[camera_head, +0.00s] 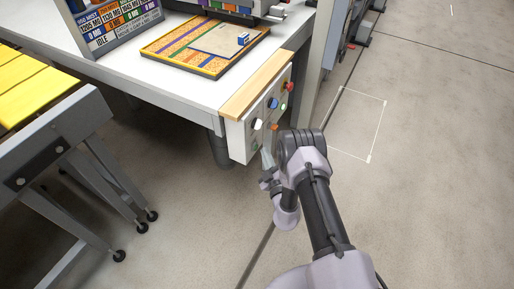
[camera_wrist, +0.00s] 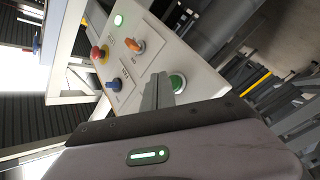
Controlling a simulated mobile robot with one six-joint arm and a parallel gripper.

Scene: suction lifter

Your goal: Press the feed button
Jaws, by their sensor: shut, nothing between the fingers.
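A white control panel (camera_head: 241,143) hangs on the front end of the white table. In the wrist view the panel (camera_wrist: 178,57) carries a green push button (camera_wrist: 178,83), an orange knob (camera_wrist: 135,45), a blue knob (camera_wrist: 113,84) and a red mushroom button (camera_wrist: 98,52). Its small labels are too blurred to read, so I cannot tell which control is marked feed. My gripper (camera_wrist: 160,80) is shut and empty. Its fingertips appear just left of the green button; contact is unclear. In the head view my gripper (camera_head: 267,153) is at the panel's lower front.
A lit green lamp (camera_wrist: 118,20) sits on the panel's upper part. The white table (camera_head: 185,85) holds a colourful tray (camera_head: 165,48) and a display board (camera_head: 118,25). A yellow-topped conveyor (camera_head: 60,105) stands at left. The floor right of my arm is open.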

